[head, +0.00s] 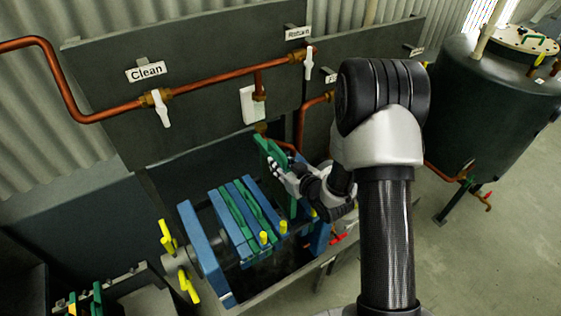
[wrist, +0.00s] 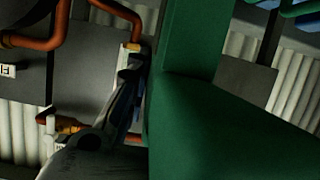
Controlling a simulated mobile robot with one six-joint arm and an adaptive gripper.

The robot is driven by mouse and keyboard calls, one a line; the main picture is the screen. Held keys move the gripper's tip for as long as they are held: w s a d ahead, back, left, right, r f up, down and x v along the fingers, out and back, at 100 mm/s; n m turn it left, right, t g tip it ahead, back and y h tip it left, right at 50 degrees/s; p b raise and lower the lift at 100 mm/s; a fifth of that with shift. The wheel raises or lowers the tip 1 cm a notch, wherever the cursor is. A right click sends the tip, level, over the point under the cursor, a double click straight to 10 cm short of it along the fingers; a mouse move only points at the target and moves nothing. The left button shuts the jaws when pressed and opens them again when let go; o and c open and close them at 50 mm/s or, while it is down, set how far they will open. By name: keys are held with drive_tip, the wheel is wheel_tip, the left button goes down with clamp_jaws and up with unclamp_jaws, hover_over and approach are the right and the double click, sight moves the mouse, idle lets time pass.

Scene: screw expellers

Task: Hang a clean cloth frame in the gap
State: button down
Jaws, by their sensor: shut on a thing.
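My gripper (head: 277,169) is shut on a green frame (head: 263,149), holding it upright above the right part of the press. The frame's lower part is partly hidden by my gripper and arm. In the wrist view the green frame (wrist: 230,130) fills the middle and right, with a dark gripper finger (wrist: 115,115) against its left side. The press holds blue plates (head: 243,196) and green frames (head: 232,215) packed together at its left. A gap lies right of this pack, before the blue end plate (head: 319,236). I cannot tell whether the held frame touches the rails.
A rack with green frames (head: 97,298) stands at the lower left. Copper pipes (head: 205,80) and a valve labelled Clean (head: 160,108) are on the dark panel behind. Yellow handles (head: 187,285) stick out at the press's left. A dark tank (head: 490,110) stands at the right.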

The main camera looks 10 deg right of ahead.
sight(293, 211)
wheel_tip(293, 211, down, 17)
drive_tip(key=b, duration=1.5)
drive_tip(key=shift+f, duration=0.1)
drive_tip(key=c, duration=1.3)
unclamp_jaws()
drive_tip(key=shift+s, duration=0.1)
drive_tip(key=v, duration=1.2)
drive_tip(key=shift+a, duration=0.1)
